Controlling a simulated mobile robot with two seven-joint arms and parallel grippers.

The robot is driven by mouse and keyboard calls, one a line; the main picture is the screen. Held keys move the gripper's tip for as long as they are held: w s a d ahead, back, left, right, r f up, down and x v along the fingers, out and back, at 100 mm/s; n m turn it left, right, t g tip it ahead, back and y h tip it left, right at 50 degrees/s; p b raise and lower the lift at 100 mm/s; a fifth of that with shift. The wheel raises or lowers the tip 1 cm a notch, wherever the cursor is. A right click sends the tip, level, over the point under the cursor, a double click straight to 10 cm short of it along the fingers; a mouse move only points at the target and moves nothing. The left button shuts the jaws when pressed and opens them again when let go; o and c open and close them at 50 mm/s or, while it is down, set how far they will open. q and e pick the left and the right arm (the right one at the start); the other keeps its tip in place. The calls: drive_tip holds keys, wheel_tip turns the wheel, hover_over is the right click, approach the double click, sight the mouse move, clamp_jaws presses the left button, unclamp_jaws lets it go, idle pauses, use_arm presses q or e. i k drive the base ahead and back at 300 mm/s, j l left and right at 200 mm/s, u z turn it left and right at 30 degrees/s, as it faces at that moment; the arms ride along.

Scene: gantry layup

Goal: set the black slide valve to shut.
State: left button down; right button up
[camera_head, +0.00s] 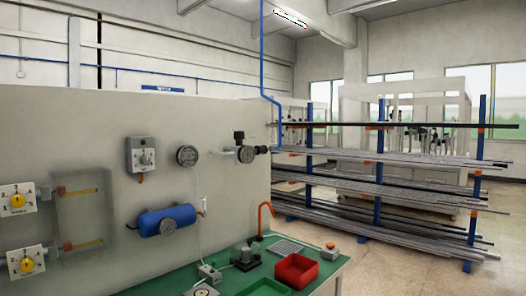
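A small valve fitting with black parts (239,136) sits on the right part of the grey wall panel, beside the round gauge. It has a silver round body and a black end piece pointing right. It looks like the black slide valve, but it is too small to tell whether it is open or shut. Neither of my grippers is in view.
Below, a green bench (325,272) holds a red bin (297,270). A pipe rack (378,185) stands right.

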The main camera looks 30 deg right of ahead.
sight(263, 149)
drive_tip(key=l+u, duration=0.2)
drive_tip(key=l, duration=1.15)
drive_tip(key=l+u, duration=0.25)
drive_tip(key=l, duration=1.15)
